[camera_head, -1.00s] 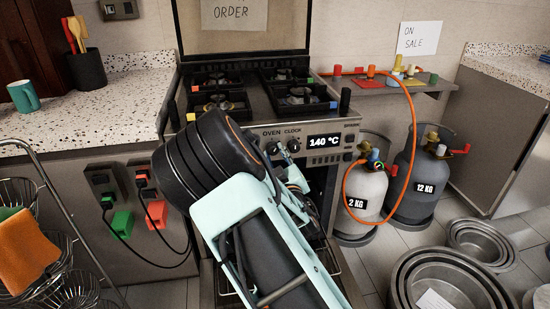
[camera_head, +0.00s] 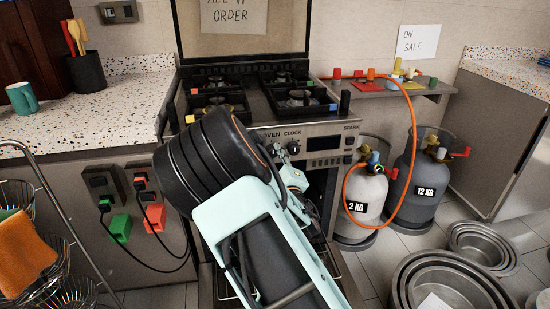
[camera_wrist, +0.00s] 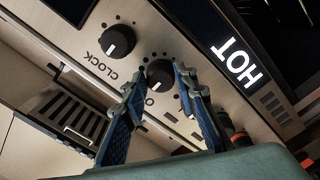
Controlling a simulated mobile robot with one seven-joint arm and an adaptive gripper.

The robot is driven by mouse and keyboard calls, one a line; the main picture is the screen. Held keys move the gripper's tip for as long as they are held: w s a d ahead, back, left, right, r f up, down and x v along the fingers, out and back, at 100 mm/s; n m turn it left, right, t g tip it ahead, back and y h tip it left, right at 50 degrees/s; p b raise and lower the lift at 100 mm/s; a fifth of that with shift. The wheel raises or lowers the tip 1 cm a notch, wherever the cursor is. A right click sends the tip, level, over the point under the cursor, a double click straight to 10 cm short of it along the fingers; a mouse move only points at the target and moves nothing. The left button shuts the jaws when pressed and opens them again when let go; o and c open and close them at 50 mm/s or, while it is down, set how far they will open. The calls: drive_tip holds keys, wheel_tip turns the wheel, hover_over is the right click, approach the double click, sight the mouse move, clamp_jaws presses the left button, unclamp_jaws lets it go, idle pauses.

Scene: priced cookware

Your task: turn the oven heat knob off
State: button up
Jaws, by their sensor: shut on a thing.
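The oven knob (camera_wrist: 159,72) is a round black knob with a white mark, on the steel front of the stove. My gripper (camera_wrist: 158,80) is shut on it, with one blue fingertip on each side. In the head view my gripper and arm hide the oven knob. The clock knob (camera_wrist: 117,40) sits just beside it in the wrist view, apart from the fingers. It also shows in the head view (camera_head: 293,148).
Gas burners (camera_head: 300,98) are on top of the stove. To the right stand a white gas bottle (camera_head: 366,195) and a grey one (camera_head: 422,190) with an orange hose (camera_head: 412,130). Round pans (camera_head: 450,285) lie on the floor. A wire rack (camera_head: 60,255) stands at the left.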

drive_tip(key=o, duration=0.9)
drive_tip(key=shift+c, duration=0.2)
drive_tip(key=shift+s, duration=0.1)
drive_tip(key=v, duration=1.2)
